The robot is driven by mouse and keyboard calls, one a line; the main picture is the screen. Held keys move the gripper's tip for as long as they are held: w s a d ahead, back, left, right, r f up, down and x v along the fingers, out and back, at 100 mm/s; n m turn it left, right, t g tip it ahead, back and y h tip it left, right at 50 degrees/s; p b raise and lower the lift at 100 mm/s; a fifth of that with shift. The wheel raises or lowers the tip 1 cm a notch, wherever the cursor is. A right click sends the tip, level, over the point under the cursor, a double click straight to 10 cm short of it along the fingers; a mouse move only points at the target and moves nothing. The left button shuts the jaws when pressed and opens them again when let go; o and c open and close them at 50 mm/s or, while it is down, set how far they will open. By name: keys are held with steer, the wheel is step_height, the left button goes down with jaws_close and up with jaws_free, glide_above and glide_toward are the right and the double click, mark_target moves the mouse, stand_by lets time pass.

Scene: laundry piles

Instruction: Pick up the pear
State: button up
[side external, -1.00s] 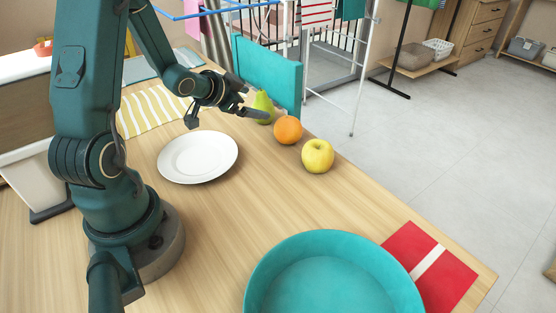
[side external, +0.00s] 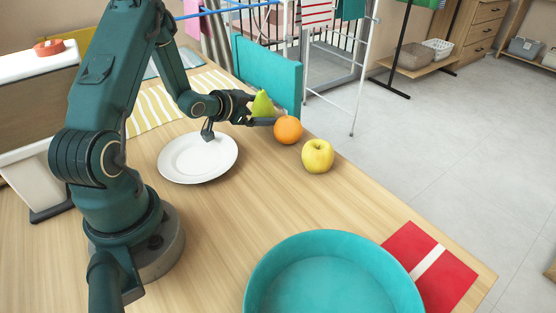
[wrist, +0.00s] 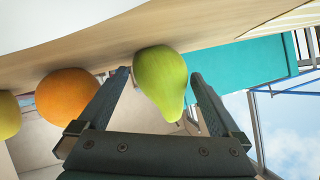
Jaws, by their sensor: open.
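The green pear (side external: 262,106) stands upright near the far edge of the wooden table, left of the orange in the side view. In the wrist view the pear (wrist: 162,80) lies between my gripper's two open fingers, with a gap beside it on the left and a small one on the right. My gripper (side external: 256,112) is low at the pear, open, with one finger in front of it. The near finger hides the pear's lower part in the side view.
An orange (side external: 288,130) is close to the near finger, and a yellow apple (side external: 317,156) is beyond it. A white plate (side external: 190,172) lies below my wrist. A teal panel (side external: 282,78) stands behind the pear.

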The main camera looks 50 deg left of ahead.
steer(key=c, duration=1.3)
steer(key=shift+r, duration=0.15)
